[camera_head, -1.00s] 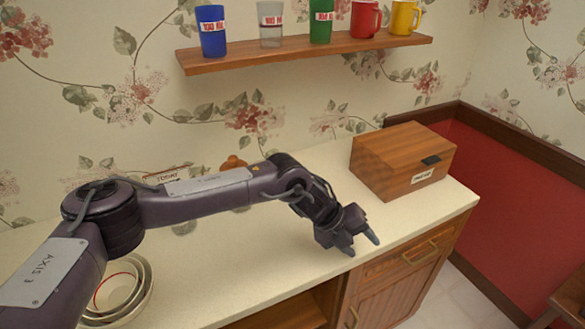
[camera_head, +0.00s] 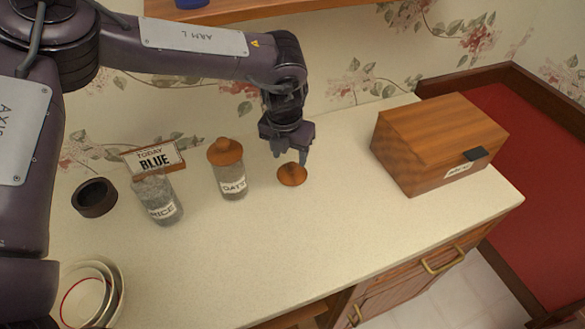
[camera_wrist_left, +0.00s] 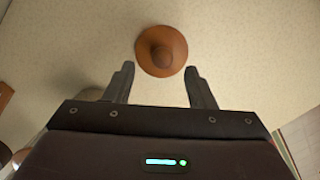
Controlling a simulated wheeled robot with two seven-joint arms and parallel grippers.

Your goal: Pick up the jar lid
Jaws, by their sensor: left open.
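The jar lid (camera_head: 292,174) is a round orange-brown wooden disc with a knob, lying on the cream counter. In the left wrist view the lid (camera_wrist_left: 161,51) shows just beyond and between the fingertips. My left gripper (camera_head: 291,158) is open and empty, pointing down just behind the lid; it also shows in the left wrist view (camera_wrist_left: 160,80). A glass jar labelled RICE (camera_head: 160,199) stands without a lid. A jar labelled OATS (camera_head: 231,179) has a matching wooden lid (camera_head: 225,151) on it. My right gripper is not in view.
A wooden box (camera_head: 437,143) stands right of the lid. A sign reading TODAY BLUE (camera_head: 155,158), a dark round bowl-like thing (camera_head: 95,197) and stacked bowls (camera_head: 93,295) are to the left. A wooden shelf (camera_head: 225,12) hangs above. The counter front of the lid is clear.

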